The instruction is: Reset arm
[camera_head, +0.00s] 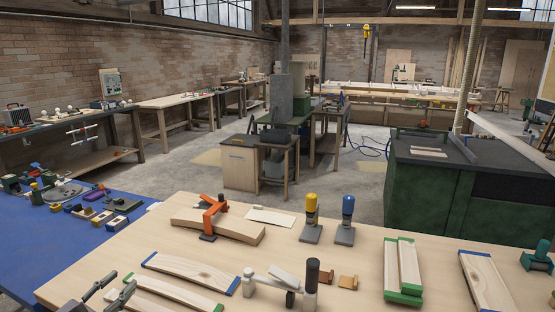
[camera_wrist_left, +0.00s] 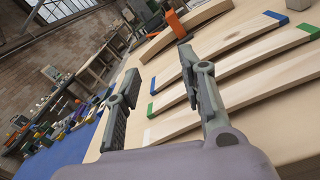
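My left gripper (camera_head: 118,283) shows at the bottom left of the head view, over the near left part of the wooden table (camera_head: 370,255). In the left wrist view its two grey fingers (camera_wrist_left: 158,62) stand apart with nothing between them. Blue-ended and green-ended boards (camera_wrist_left: 237,45) lie beside the right finger in that view. My right gripper is not in view.
An orange clamp (camera_head: 214,214) sits on a curved wooden piece (camera_head: 240,231). Yellow-topped (camera_head: 311,217) and blue-topped (camera_head: 347,219) tools stand behind. Green-ended boards (camera_head: 397,265) lie right. A blue surface (camera_head: 60,235) with small tools adjoins at left.

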